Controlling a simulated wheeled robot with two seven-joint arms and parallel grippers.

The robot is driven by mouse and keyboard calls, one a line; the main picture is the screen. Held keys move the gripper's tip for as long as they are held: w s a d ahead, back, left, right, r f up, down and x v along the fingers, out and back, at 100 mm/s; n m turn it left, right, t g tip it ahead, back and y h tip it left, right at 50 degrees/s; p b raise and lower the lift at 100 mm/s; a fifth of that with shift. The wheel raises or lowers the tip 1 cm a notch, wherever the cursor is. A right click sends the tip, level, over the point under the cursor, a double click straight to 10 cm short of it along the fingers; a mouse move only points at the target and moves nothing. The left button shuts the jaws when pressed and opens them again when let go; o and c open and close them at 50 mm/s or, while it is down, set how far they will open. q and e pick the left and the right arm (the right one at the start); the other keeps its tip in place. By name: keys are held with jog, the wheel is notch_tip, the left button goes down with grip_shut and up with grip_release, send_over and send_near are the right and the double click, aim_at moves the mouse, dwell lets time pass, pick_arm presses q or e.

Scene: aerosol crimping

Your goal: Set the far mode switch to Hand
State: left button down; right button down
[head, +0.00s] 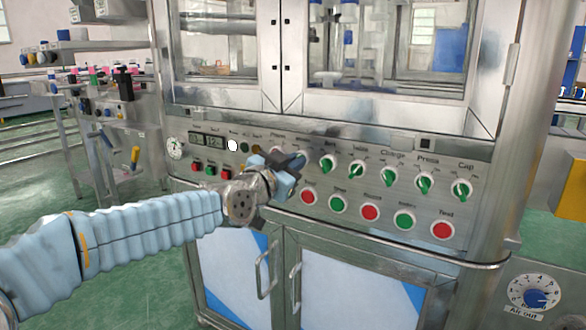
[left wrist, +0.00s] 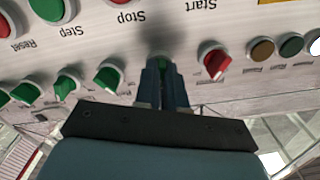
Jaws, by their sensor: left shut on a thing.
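My left gripper (head: 295,163) is at the control panel (head: 375,205), with its fingers closed around a green rotary switch just right of the red knob (head: 281,157). In the left wrist view, which shows the panel upside down, the fingers (left wrist: 163,82) straddle this green switch (left wrist: 163,62). Its handle is mostly hidden, so I cannot tell its setting. The red knob also shows beside the fingers (left wrist: 213,62). I cannot read the label over the held switch. My right gripper is not in view.
More green switches continue rightward, from one beside the gripper (head: 328,164) to the Cap switch (head: 461,189). Red and green push buttons, including a red one (head: 370,212), sit below. Cabinet door handles (head: 295,285) stick out under the panel. A dial (head: 534,294) is at the lower right.

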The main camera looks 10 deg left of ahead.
pick_arm(q)
jog(key=n+b, duration=0.3)
jog(key=n, duration=0.7)
jog(key=shift+b, duration=0.3)
dwell(0.4)
jog(key=c, duration=1.2)
grip_release()
jog(key=b+v, duration=0.1)
jog(key=v, duration=1.2)
jog(key=shift+s+a+b, duration=0.1)
jog(key=shift+s+b, duration=0.25)
jog(key=shift+s, duration=0.05)
